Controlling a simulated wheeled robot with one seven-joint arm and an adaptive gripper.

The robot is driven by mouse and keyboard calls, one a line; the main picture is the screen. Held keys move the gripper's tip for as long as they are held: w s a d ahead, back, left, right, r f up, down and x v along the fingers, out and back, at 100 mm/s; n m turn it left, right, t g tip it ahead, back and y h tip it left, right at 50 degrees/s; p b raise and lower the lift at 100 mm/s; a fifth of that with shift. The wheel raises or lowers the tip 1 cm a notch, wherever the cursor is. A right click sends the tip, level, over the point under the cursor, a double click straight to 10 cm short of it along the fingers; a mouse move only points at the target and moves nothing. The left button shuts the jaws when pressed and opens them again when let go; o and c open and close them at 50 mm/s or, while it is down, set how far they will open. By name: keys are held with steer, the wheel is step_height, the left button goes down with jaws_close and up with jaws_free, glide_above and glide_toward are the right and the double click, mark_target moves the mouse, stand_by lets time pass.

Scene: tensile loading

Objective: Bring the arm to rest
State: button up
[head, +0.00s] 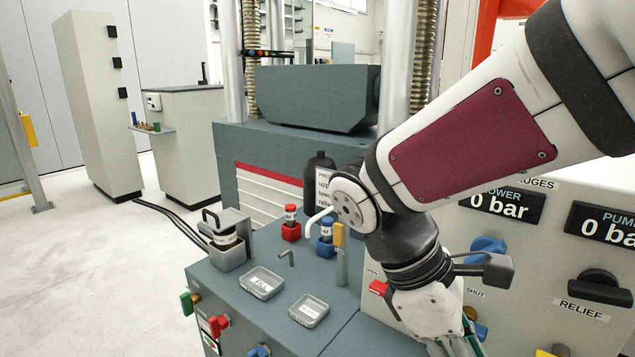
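My arm (470,140) comes in from the upper right, bends at a joint over the console and points down. Its wrist (430,305) hangs in front of the gauge panel, near the bottom edge. Only the top of my gripper (455,347) shows there. Its fingertips are cut off by the bottom edge, so I cannot see whether it is open or holds anything.
The gauge panel (520,240) with knobs stands close to my wrist. The floor (75,280) at left is clear.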

steer(key=s+d+r+m+t+y, duration=0.1)
steer(key=s+r+m+t+y, duration=0.15)
steer(key=s+m+y, duration=0.7)
steer(key=s+r+m+t+h+p, duration=0.1)
steer(key=r+t+p, duration=0.1)
steer(key=r+p, duration=1.2)
steer(key=s+r+m+t+h+p, duration=0.2)
steer(key=r+p, duration=1.3)
steer(key=shift+s+d+r, duration=0.15)
steer(key=shift+s+d, duration=0.15)
steer(key=shift+d, duration=0.1)
